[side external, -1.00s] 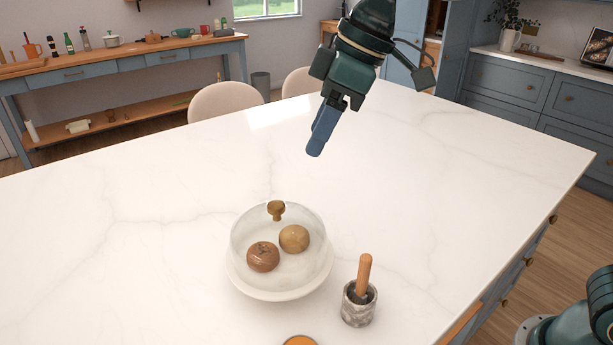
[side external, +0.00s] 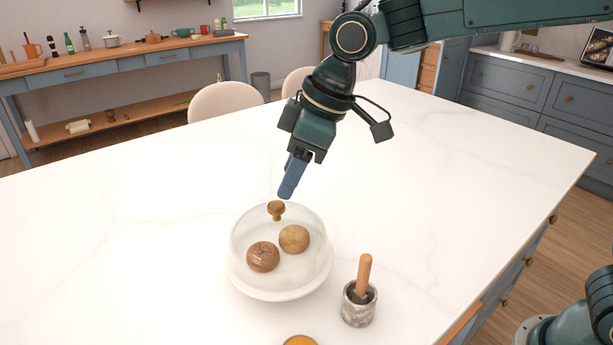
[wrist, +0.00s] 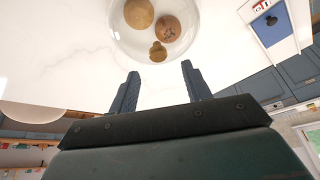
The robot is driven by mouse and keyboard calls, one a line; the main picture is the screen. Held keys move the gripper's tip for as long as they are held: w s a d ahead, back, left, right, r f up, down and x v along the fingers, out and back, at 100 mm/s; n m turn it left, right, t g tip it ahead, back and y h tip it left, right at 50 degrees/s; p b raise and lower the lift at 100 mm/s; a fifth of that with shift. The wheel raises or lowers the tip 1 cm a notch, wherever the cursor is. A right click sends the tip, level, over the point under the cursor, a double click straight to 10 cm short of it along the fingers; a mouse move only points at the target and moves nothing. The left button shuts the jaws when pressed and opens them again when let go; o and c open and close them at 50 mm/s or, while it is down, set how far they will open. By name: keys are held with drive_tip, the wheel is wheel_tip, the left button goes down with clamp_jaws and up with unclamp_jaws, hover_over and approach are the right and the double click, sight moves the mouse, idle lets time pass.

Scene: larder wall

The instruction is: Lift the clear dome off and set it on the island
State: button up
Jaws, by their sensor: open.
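The clear dome (side external: 258,222) with a wooden knob (side external: 277,210) sits on a white stand (side external: 280,293) on the island (side external: 440,190). Two round buns, one brown (side external: 263,257) and one tan (side external: 294,239), show under it. My gripper (side external: 287,190) is just above and behind the knob in the side view, apart from it as far as I can tell. In the wrist view my gripper (wrist: 158,75) has its two fingers spread with nothing between them. The dome (wrist: 190,42) and its knob (wrist: 158,51) lie beyond the fingertips there.
A marble mortar (side external: 359,307) with a wooden-handled pestle (side external: 363,275) stands right of the dome. Something orange (side external: 300,341) shows at the bottom edge. The island is clear to the left of the dome and behind it. Pale chairs (side external: 225,102) stand at the far edge.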

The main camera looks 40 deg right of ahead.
sight(277, 204)
drive_tip(key=shift+w+a+f, duration=0.15)
drive_tip(key=shift+a+f, duration=0.05)
drive_tip(key=shift+f, duration=0.4)
drive_tip(key=shift+f, duration=0.1)
drive_tip(key=shift+x, duration=2.5)
drive_tip(key=shift+d, duration=0.1)
drive_tip(key=shift+w, duration=0.1)
clamp_jaws()
